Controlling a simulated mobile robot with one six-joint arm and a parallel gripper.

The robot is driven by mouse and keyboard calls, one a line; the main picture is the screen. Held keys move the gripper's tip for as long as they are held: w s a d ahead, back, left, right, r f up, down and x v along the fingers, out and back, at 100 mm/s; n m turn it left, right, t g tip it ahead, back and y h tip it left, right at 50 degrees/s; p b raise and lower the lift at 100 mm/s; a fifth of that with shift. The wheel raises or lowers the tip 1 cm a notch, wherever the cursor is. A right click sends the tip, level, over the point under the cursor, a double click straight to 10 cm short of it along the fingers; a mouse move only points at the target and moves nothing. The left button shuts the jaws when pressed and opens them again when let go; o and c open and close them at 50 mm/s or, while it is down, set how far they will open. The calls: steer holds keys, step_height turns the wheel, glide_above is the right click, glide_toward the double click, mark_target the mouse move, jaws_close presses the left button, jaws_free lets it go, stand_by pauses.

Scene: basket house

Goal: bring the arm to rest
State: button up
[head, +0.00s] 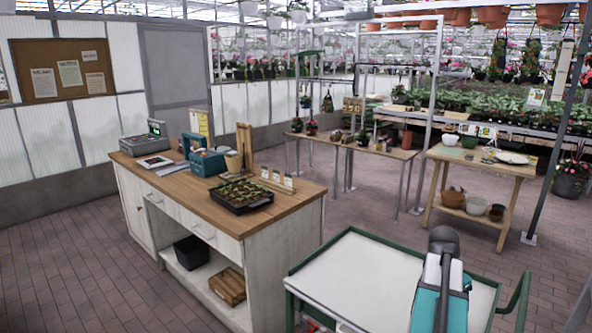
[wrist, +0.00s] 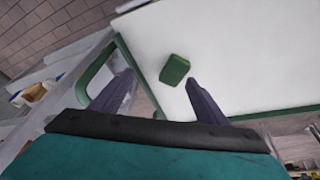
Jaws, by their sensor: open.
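My gripper (wrist: 159,78) shows in the wrist view with its two dark fingers spread apart. Nothing is held between them. Beyond the fingers is the white top of a green-framed cart (wrist: 235,45), with a small green block (wrist: 174,70) lying on it near the edge. I cannot tell the height of the fingers above the cart. In the head view my arm rises over the right part of the same cart (head: 350,270). The fingers cannot be made out there, and the green block is not seen in that view.
A wooden-topped counter (head: 290,205) with a seedling tray (head: 240,195), a teal caddy (head: 205,160) and a scale (head: 145,137) stands left of the cart. Potting tables (head: 484,166) stand behind. The brick floor at the left (head: 75,275) is clear.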

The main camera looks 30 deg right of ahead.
steer(key=w+a+f+n+y, duration=0.1)
steer(key=w+a+f+n, duration=0.2)
steer(key=w+a+f, duration=0.45)
steer(key=w+a+f+n+t, duration=0.15)
steer(key=w+a+n, duration=0.3)
steer(key=a, duration=0.55)
steer(key=w+a+f+n+y, duration=0.1)
steer(key=w+a+f+n, duration=0.1)
steer(key=w+a+f, duration=0.55)
steer(key=s+a+f+n+y, duration=0.1)
steer(key=a+f+n, duration=0.2)
steer(key=a, duration=0.7)
steer(key=a+f+n, duration=0.3)
steer(key=a, duration=0.8)
steer(key=s+a+f+n+y, duration=0.1)
steer(key=a+f+n, duration=0.25)
steer(key=a, duration=0.65)
steer(key=s+f+g+b, duration=0.6)
steer(key=s+f+b, duration=0.4)
steer(key=s+f, duration=1.5)
step_height(320, 180, down, 3)
steer(key=shift+r, duration=0.15)
